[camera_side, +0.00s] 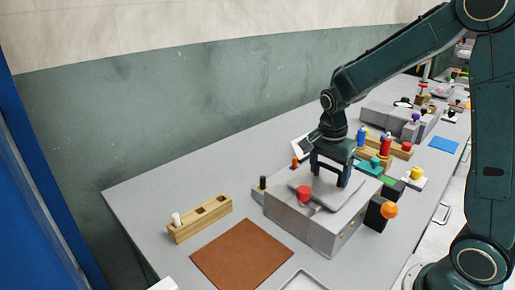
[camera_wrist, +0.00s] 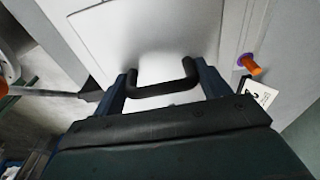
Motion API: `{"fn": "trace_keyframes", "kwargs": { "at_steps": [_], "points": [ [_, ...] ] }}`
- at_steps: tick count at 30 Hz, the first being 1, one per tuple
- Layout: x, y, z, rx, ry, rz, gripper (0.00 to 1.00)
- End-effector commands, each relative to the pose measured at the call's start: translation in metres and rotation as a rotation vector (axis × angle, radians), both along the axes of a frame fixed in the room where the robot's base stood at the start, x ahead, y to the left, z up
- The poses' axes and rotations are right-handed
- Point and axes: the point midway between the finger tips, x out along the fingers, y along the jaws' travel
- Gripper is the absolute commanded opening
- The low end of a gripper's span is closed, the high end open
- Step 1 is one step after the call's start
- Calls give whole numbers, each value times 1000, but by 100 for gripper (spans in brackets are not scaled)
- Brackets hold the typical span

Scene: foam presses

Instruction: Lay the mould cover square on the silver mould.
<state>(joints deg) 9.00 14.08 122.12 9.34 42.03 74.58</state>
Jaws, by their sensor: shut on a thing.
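The mould cover is a flat light grey plate (camera_side: 338,199) with a black bar handle (camera_wrist: 163,89). My gripper (camera_side: 330,177) is above it, with its fingers at the two ends of the handle, shut on it. In the wrist view the plate (camera_wrist: 140,38) fills the upper middle, its near part hidden by my gripper (camera_wrist: 163,92). The silver mould (camera_side: 303,222) is a box directly under the cover in the side view. The cover lies at or just over its top; I cannot tell whether they touch or how square they are.
A wooden rack (camera_side: 200,218) and brown mat (camera_side: 241,254) lie left; coloured parts crowd the back right.

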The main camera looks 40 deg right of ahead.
Motion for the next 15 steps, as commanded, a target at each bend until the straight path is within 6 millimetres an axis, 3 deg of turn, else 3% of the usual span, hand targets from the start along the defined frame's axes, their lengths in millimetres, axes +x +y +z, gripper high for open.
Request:
{"fn": "trace_keyframes", "kwargs": {
  "at_steps": [15],
  "points": [
    [0,0,-7,0,-2,0,34]
  ]
}}
